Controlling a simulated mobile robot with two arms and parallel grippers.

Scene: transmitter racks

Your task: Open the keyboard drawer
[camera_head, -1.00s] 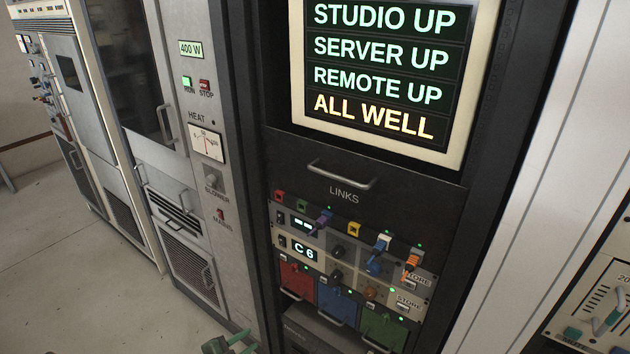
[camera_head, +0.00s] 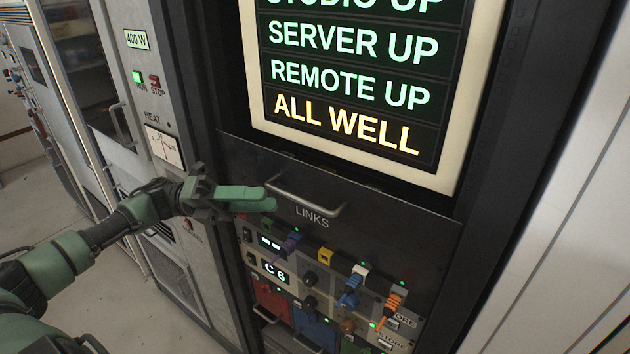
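A dark drawer front (camera_head: 385,212) sits right below the lit screen in the black rack. It looks flush with the rack. Its grey bar handle (camera_head: 305,197) runs across the front above the word LINKS. My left gripper (camera_head: 268,199) is green and comes in from the left, with its fingertips by the left end of the handle. In this view they reach close to the handle's left post; I cannot tell whether they touch it. The fingers overlap, so their gap is hard to judge. My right gripper is out of view.
The screen (camera_head: 350,85) reads ALL WELL above the drawer. Below is a patch panel (camera_head: 330,285) with coloured plugs and knobs. A grey cabinet with a 400 W label (camera_head: 136,39) stands to the left. Pale floor (camera_head: 115,300) shows at lower left.

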